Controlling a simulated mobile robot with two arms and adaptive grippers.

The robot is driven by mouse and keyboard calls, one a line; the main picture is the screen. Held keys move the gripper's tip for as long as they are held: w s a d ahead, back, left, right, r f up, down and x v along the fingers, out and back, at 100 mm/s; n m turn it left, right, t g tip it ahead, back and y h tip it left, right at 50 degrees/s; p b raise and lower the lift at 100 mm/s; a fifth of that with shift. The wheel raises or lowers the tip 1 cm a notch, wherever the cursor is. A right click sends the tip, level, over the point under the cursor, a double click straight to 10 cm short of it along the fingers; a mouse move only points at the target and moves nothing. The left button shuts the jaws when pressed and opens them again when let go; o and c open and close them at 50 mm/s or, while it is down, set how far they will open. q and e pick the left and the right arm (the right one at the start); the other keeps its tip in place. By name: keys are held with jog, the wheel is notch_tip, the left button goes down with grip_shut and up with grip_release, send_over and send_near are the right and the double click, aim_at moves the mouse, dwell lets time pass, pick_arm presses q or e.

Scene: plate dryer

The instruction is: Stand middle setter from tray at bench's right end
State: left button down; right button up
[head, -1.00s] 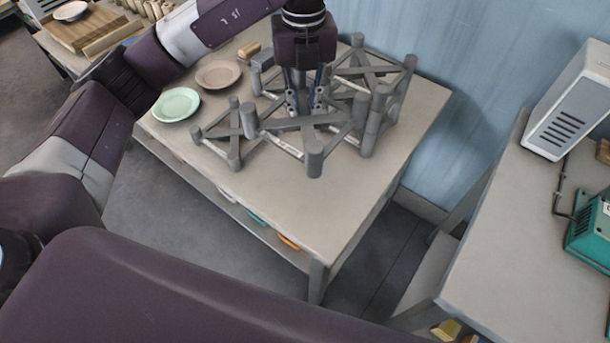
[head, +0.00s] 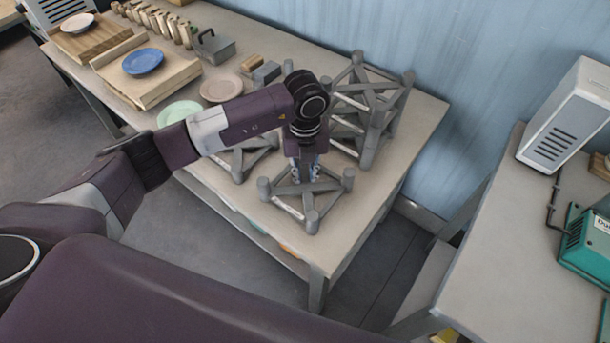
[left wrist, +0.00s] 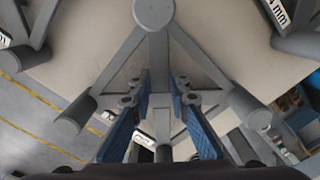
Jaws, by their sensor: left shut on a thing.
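My left gripper (head: 305,175) points down and is shut on a grey setter (head: 290,204), a cross-shaped frame with short round posts. The held setter is upright near the front of the bench's right end (head: 335,240); I cannot tell whether its posts touch the top. In the left wrist view the gripper (left wrist: 163,92) has blue pads around the middle of the setter (left wrist: 195,60). Another grey setter (head: 240,160) is to the left, partly hidden by my arm. Stacked grey setters (head: 372,105) stand behind, near the wall. My right gripper is not in view.
A green plate (head: 178,112) and a pinkish plate (head: 221,88) lie left. A wooden tray (head: 165,92) with a blue plate (head: 143,61) is farther left. Another table (head: 500,230) with a teal machine (head: 588,240) is right, across a gap.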

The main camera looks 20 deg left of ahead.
pick_arm(q)
jog(key=shift+f, duration=0.5)
jog(key=shift+f, duration=0.1)
jog(key=c, duration=1.9)
grip_release()
jog(key=shift+c, duration=0.2)
jog(key=shift+o, duration=0.6)
